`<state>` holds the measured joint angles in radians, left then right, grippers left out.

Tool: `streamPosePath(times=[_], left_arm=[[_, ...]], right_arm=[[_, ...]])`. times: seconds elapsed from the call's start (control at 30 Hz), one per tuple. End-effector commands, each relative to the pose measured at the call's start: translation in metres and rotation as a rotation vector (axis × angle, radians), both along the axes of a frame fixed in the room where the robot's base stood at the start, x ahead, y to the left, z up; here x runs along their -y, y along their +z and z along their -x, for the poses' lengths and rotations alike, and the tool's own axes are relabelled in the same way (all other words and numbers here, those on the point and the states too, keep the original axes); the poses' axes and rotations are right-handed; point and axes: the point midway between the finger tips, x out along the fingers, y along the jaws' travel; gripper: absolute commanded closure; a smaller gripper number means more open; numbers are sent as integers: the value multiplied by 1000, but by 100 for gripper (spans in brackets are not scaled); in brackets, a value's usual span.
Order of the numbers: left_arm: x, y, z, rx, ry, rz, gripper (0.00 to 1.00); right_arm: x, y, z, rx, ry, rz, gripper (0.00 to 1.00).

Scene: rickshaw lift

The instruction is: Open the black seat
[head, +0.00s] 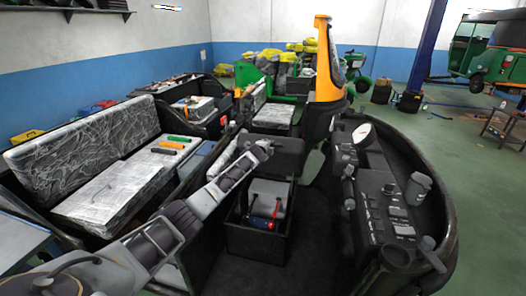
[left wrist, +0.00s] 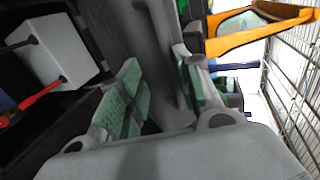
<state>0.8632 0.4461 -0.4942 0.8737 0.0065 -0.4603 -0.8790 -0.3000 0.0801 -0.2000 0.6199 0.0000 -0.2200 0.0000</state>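The black seat (head: 277,158) is a dark padded panel raised behind an open black box (head: 258,238). The box's inside is in view. My left gripper (head: 262,146) is at the upper left edge of the seat. In the left wrist view, my left gripper (left wrist: 165,95) has its green-padded fingers apart, on either side of the seat (left wrist: 162,60), which looks grey there. A gap shows between the left finger and the panel; whether the right finger touches it is unclear. My right gripper is not in view.
The box holds a white block (head: 268,196) with red and blue parts. The dashboard (head: 385,200) stands at the right, an orange pillar (head: 323,60) behind. A plastic-wrapped bench (head: 105,195) with tools lies at the left.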

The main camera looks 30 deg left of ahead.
Motion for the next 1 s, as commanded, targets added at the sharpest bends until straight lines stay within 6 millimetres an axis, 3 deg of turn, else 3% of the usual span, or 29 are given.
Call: streamPosePath(times=[1.0], left_arm=[[14, 19, 51, 2, -3, 0, 66]], right_arm=[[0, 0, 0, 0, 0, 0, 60]])
